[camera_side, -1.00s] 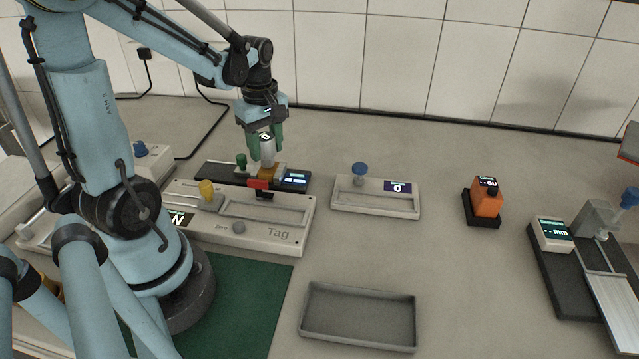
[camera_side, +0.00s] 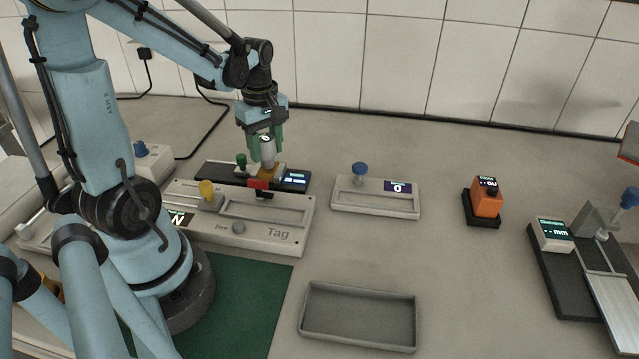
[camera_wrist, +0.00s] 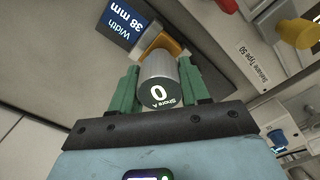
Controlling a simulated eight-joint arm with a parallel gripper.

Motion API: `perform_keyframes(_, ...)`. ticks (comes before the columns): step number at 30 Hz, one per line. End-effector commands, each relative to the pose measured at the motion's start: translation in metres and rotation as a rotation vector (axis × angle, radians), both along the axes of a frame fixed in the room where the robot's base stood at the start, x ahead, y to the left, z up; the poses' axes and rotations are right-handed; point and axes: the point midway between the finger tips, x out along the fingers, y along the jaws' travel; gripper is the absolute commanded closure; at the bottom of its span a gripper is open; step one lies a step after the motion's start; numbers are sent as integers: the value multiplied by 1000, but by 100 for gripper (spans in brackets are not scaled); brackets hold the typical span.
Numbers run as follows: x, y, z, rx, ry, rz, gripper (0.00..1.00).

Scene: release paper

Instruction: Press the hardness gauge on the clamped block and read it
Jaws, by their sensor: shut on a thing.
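My gripper (camera_side: 266,145) has its green fingers closed on the sides of the silver cylindrical hardness gauge (camera_side: 267,153). In the wrist view the gauge (camera_wrist: 160,88) shows a dark end face reading 0 and Shore A. The yellow-orange block (camera_side: 268,173) sits in the black clamp fixture (camera_side: 222,175), directly under the gauge. In the wrist view the block (camera_wrist: 166,43) shows just beyond the gauge; I cannot tell whether they touch. The fixture's display (camera_wrist: 127,28) reads Width 38 mm. Its green knob (camera_side: 241,160) is left of the gauge.
A blue-knobbed station (camera_side: 345,207) reading 0 and an orange device (camera_side: 487,203) stand right. An empty grey tray (camera_side: 358,344) is in front.

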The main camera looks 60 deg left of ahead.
Motion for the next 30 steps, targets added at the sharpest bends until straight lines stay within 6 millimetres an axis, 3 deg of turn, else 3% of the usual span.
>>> perform_keyframes(30,0,0,-6,0,0,0,86)
